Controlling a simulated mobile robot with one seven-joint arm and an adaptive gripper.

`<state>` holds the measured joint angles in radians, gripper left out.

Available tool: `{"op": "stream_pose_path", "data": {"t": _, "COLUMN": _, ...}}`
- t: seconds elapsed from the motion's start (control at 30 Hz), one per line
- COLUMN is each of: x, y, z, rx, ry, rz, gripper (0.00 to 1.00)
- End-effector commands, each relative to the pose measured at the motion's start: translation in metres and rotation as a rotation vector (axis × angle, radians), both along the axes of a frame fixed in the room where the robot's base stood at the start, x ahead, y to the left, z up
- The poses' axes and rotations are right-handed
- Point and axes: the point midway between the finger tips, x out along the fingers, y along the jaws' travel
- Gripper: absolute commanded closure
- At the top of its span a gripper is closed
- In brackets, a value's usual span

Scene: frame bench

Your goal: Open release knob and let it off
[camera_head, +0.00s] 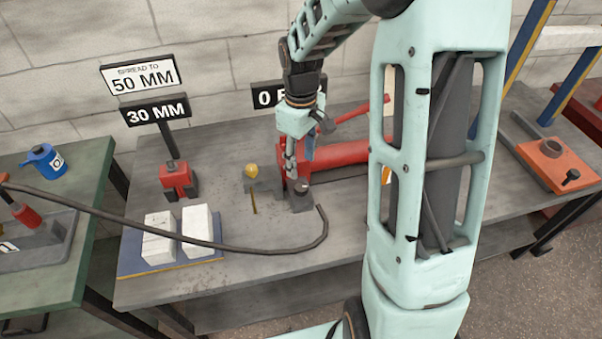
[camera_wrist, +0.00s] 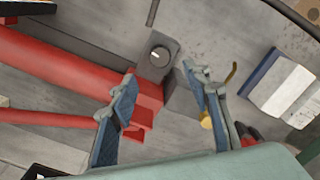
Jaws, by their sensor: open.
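A dark round knob (camera_wrist: 160,55) with a pale mark sits on a grey block at the end of a red cylinder (camera_wrist: 65,65). It appears to be the release knob, and it also shows in the head view (camera_head: 302,187). My gripper (camera_wrist: 160,74) is open and empty, its two blue-padded fingers apart with the grey block beyond the gap between their tips. In the head view my gripper (camera_head: 292,174) is pointed down just beside the knob. Whether the fingers touch anything cannot be told.
A red-and-black tool (camera_head: 176,180) stands left of the pump, before signs reading 30 MM (camera_head: 156,110) and SPREAD TO 50 MM (camera_head: 139,76). White blocks (camera_head: 197,230) lie on a blue plate. A dark hose (camera_head: 240,248) curves across the bench front. A yellow-topped fitting (camera_head: 251,170) stands close by.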

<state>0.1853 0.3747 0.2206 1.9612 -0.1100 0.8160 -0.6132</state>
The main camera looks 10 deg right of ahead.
Motion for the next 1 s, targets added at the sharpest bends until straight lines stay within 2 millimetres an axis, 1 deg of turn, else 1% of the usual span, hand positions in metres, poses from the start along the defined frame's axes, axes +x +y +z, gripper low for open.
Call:
{"op": "stream_pose_path", "data": {"t": 0.03, "x": 0.001, "y": 0.000, "z": 0.009, "rx": 0.000, "ry": -0.003, "rz": -0.001, "gripper": 0.56}}
{"op": "stream_pose_path", "data": {"t": 0.1, "x": 0.001, "y": 0.000, "z": 0.018, "rx": -0.001, "ry": -0.002, "rz": -0.001, "gripper": 0.56}}
{"op": "stream_pose_path", "data": {"t": 0.23, "x": 0.000, "y": 0.000, "z": 0.027, "rx": -0.001, "ry": -0.001, "rz": 0.000, "gripper": 0.56}}
{"op": "stream_pose_path", "data": {"t": 0.77, "x": 0.000, "y": 0.000, "z": 0.029, "rx": 0.000, "ry": 0.000, "rz": 0.000, "gripper": 0.56}}
{"op": "stream_pose_path", "data": {"t": 0.83, "x": 0.002, "y": 0.001, "z": 0.032, "rx": -0.001, "ry": -0.008, "rz": -0.005, "gripper": 0.56}}
{"op": "stream_pose_path", "data": {"t": 0.93, "x": 0.011, "y": 0.004, "z": 0.045, "rx": -0.004, "ry": -0.039, "rz": -0.030, "gripper": 0.56}}
{"op": "stream_pose_path", "data": {"t": 1.0, "x": 0.020, "y": 0.007, "z": 0.061, "rx": -0.005, "ry": -0.078, "rz": -0.063, "gripper": 0.56}}
